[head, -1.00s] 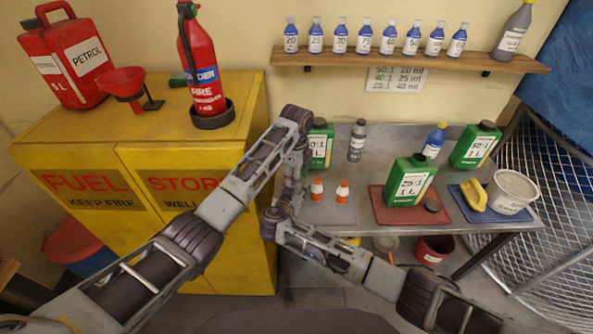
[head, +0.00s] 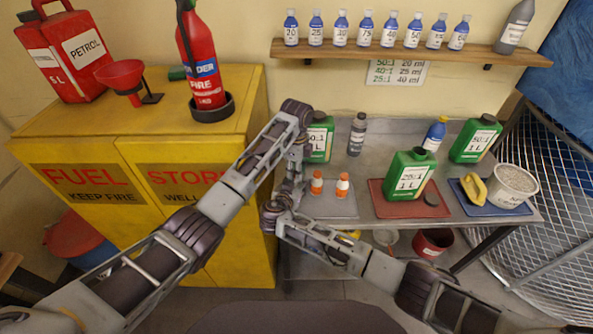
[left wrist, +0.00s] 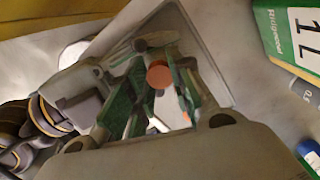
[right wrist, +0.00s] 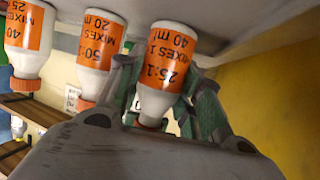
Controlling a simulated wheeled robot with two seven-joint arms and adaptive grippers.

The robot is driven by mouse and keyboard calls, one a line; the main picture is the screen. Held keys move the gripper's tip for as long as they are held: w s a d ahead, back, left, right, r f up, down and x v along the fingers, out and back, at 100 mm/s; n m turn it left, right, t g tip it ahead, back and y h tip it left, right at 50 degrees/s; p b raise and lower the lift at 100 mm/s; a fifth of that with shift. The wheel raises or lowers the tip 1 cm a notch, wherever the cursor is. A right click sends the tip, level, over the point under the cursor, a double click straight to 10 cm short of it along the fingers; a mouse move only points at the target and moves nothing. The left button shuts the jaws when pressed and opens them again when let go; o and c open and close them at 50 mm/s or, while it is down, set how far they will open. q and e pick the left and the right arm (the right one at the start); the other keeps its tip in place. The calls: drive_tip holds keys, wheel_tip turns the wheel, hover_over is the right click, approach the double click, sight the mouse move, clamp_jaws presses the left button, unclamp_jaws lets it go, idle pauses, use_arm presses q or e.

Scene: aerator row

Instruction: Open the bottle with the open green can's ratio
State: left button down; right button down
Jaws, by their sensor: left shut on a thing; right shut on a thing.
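The green 25:1 can (head: 409,176) stands on a red mat (head: 412,211), with a dark round cap (head: 432,199) lying beside it. My right gripper (right wrist: 165,100) is shut on the white bottle (right wrist: 170,50), labelled 25:1, 40 ml on orange; that view is upside down. My left gripper (left wrist: 158,92) is shut on the bottle's orange cap (left wrist: 158,75), seen from above. In the head view my arms hide this bottle. Two more small bottles, 50:1 (right wrist: 99,45) and 40:1 (right wrist: 27,35), stand beside it; they also show on the grey mat (head: 335,210) in the head view.
Other green cans stand at the back left (head: 319,140) and back right (head: 475,140) of the bench. A grey bottle (head: 357,135), a blue bottle (head: 434,134) and a white tub (head: 511,186) share it. The yellow fuel cabinet (head: 140,130) is close on the left.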

use_arm(q)
drive_tip(key=n, duration=0.5)
drive_tip(key=shift+n, duration=0.3)
drive_tip(key=n, duration=0.6)
drive_tip(key=shift+r, duration=0.1)
drive_tip(key=n, duration=1.1)
idle(0.3)
drive_tip(key=shift+r, duration=1.2)
idle(0.5)
drive_tip(key=shift+r, duration=1.9)
